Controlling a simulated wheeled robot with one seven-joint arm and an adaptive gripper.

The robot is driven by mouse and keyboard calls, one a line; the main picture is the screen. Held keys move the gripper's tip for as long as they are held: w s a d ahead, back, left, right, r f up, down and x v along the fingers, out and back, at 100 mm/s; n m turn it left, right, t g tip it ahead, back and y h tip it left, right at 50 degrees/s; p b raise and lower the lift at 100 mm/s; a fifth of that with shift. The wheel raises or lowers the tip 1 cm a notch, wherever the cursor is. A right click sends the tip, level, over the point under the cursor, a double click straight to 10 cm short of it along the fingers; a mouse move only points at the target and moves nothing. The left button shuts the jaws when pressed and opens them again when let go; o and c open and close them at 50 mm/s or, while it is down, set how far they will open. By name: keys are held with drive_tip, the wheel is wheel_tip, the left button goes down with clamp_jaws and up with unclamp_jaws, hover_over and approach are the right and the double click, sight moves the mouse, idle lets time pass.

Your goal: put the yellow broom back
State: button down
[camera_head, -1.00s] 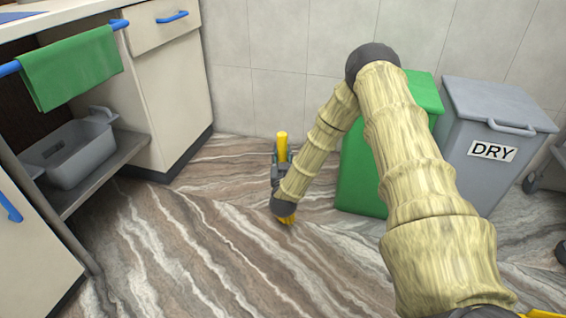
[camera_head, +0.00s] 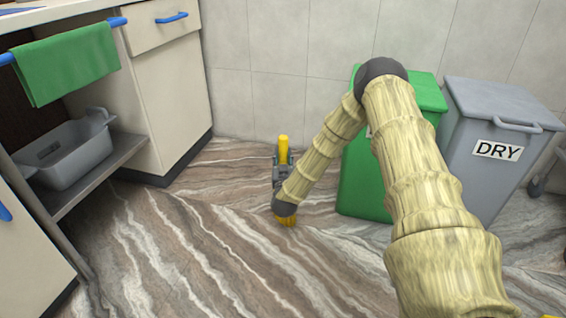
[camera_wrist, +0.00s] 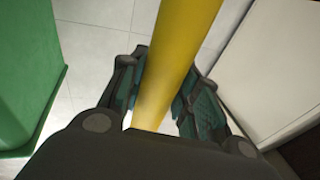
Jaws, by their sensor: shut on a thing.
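The yellow broom (camera_head: 284,149) shows in the head view as a short upright stretch of yellow handle by the back wall, with a yellow part (camera_head: 286,221) low beneath my wrist. The stretch between them is largely hidden by my gripper and wrist. My gripper (camera_head: 280,170) is low over the floor, left of the green bin. In the wrist view the yellow handle (camera_wrist: 172,65) runs between the two fingers of my gripper (camera_wrist: 160,95), which are shut on it. Whether the broom's lower end touches the floor I cannot tell.
A green bin (camera_head: 362,180) stands close right of my gripper, and a grey bin marked DRY (camera_head: 480,170) beyond it. A cream cabinet (camera_head: 175,85) is to the left, with a grey tub (camera_head: 75,160) on its open shelf. Marbled floor (camera_head: 190,240) is clear in front.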

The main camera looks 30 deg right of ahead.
drive_tip(key=shift+f, duration=0.15)
drive_tip(key=c, duration=1)
unclamp_jaws()
drive_tip(key=shift+c, duration=0.2)
